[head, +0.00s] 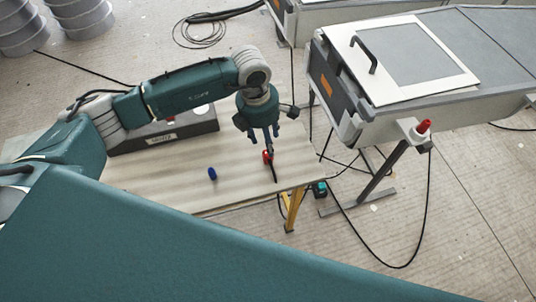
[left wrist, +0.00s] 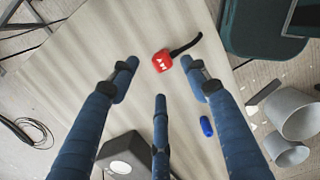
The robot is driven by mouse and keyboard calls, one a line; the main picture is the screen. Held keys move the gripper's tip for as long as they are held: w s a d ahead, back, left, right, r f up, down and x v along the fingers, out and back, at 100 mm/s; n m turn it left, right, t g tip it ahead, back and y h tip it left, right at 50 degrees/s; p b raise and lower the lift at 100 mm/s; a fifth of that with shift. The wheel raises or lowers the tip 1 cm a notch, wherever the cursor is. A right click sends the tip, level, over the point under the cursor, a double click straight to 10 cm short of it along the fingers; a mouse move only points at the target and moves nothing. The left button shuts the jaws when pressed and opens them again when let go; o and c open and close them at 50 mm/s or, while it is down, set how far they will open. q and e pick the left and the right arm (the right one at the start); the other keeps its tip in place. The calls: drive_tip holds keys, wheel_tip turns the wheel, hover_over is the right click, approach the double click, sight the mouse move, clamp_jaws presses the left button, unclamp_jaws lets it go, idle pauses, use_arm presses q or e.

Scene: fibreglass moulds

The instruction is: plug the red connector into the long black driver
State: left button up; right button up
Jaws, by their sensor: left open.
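The red connector (head: 267,156) lies on the pale wooden table near its right end, with a short black lead. The left wrist view also shows it (left wrist: 161,61), with pale marks on it. My left gripper (head: 264,137) has three blue fingers, spread open and pointing down above the red connector. In the left wrist view, the connector shows just beyond the open fingers (left wrist: 160,74), with nothing held. A long dark box with a white label, apparently the driver (head: 190,126), lies at the table's back left, partly behind my left arm. Its socket cannot be made out. My right gripper is not seen.
A small blue connector (head: 212,174) lies on the table (head: 170,185), left of the red one. A grey machine (head: 355,110) with a white framed lid stands at right; a red-topped part (head: 424,126) sits on its side. Cables hang near the table's right end.

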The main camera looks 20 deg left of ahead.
use_arm(q)
wheel_tip(320, 180, down, 3)
drive_tip(key=shift+w+d+r, duration=0.1)
drive_tip(key=shift+d+r, duration=0.05)
drive_tip(key=shift+r, duration=0.05)
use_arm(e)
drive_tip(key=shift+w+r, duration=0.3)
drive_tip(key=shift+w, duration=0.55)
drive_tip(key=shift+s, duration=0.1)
use_arm(q)
drive_tip(key=shift+f, duration=0.15)
wheel_tip(320, 180, down, 4)
drive_tip(key=shift+d+f+p, duration=0.1)
drive_tip(key=shift+f+p, duration=0.1)
drive_tip(key=shift+p, duration=0.85)
drive_tip(key=shift+f, duration=0.3)
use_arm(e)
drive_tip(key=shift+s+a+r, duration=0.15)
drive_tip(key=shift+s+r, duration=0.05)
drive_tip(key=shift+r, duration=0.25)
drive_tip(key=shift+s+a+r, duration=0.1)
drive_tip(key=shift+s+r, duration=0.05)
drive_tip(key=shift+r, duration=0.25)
use_arm(q)
drive_tip(key=c, duration=1)
